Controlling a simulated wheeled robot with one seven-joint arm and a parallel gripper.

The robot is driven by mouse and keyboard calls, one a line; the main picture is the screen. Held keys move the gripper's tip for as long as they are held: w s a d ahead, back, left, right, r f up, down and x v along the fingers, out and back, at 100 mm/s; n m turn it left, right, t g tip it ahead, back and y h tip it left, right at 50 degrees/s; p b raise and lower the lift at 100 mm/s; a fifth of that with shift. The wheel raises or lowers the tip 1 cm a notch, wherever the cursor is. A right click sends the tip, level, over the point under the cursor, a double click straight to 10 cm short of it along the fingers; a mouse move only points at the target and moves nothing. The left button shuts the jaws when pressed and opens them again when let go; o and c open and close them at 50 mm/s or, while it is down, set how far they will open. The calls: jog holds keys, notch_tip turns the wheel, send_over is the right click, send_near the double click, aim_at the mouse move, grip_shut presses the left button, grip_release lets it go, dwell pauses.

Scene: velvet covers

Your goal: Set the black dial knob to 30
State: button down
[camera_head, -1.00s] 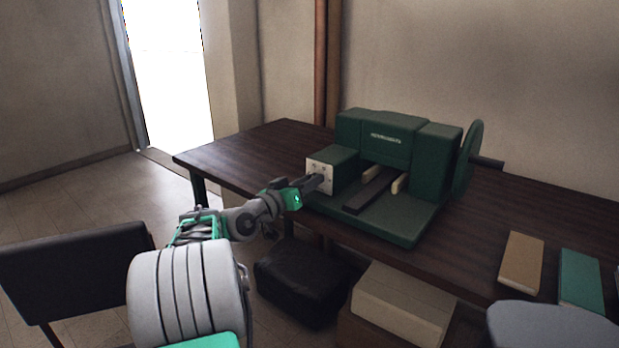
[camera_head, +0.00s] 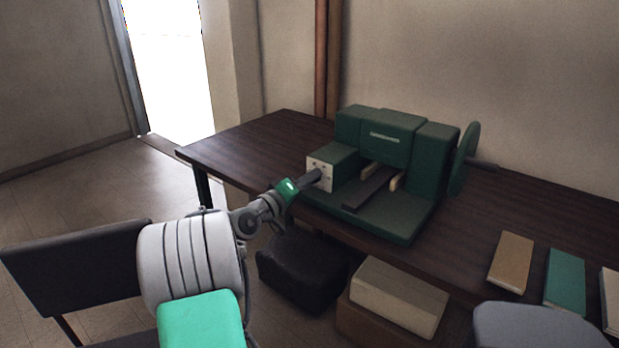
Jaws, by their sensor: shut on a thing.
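A green machine (camera_head: 388,135) stands on the dark wooden table, with a pale dial plate (camera_head: 319,174) on the front of its left block. My gripper (camera_head: 312,178) reaches up from the lower left, its tip against the middle of this plate. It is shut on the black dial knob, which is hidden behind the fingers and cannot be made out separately. The marks on the plate are too small to read, so the knob's setting does not show.
A round green wheel (camera_head: 466,158) sits at the machine's right side. Tan (camera_head: 511,262) and green (camera_head: 565,277) books lie on the table at right. A black cushioned block (camera_head: 300,270) and a cream box (camera_head: 398,297) are below the table edge. A dark chair back (camera_head: 75,262) stands at left.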

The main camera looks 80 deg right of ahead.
dwell(0.4)
jog(key=c, duration=1.1)
grip_release()
jog(key=v, duration=0.7)
jog(key=shift+w+a, duration=0.15)
jog(key=shift+a, duration=0.25)
jog(key=shift+w, duration=0.1)
